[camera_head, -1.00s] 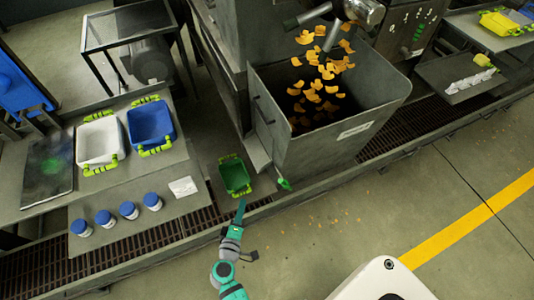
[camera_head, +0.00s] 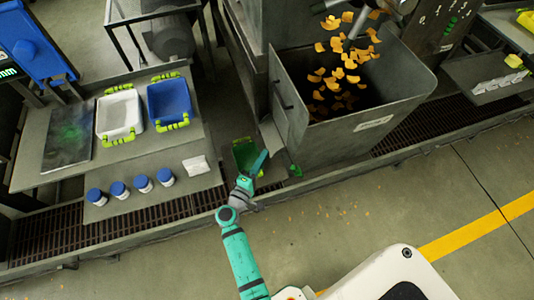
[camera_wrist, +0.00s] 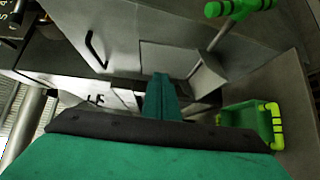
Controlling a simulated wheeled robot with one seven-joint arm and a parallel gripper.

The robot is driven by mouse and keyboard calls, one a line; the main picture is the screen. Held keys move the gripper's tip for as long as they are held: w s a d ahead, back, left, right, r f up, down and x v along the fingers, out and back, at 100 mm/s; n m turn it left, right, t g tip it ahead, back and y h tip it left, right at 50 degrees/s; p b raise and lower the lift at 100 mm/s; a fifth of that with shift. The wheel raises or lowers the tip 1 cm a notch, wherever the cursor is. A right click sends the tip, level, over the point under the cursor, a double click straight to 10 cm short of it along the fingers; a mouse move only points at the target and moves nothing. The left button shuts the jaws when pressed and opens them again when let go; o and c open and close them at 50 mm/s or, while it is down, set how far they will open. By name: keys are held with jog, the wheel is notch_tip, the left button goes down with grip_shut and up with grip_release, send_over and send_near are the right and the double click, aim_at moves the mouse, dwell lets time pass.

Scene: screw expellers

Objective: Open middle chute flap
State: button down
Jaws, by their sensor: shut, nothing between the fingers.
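The chute flap (camera_head: 272,137) is a grey metal plate on the left side of the large grey hopper. In the wrist view a grey chute plate (camera_wrist: 207,82) shows just right of my fingertips, with a rod running up to a green handle (camera_wrist: 240,9). The green handle also shows in the head view (camera_head: 295,170). My gripper (camera_head: 262,160) is shut and empty, close in front of the flap; I cannot tell if it touches. In the wrist view my gripper (camera_wrist: 161,78) partly hides the chute's lower area. Whether the flap is fully closed is unclear.
A green tub (camera_head: 243,152) stands below the chute, beside my gripper. The hopper (camera_head: 350,145) holds orange pieces. A black handle (camera_wrist: 95,50) sits on its wall. Left, a table bears a white tub (camera_head: 119,115), a blue tub (camera_head: 168,103) and several blue-capped jars.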

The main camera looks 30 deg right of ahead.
send_near(287, 131)
jog(key=w, duration=0.4)
jog(key=shift+s+d+f, duration=0.1)
jog(key=shift+s+d, duration=0.1)
jog(key=shift+d, duration=0.95)
jog(key=shift+s+d+f, duration=0.1)
jog(key=shift+s+d, duration=0.15)
jog(key=shift+d, duration=0.95)
jog(key=shift+d+r, duration=0.1)
jog(key=shift+d, duration=0.1)
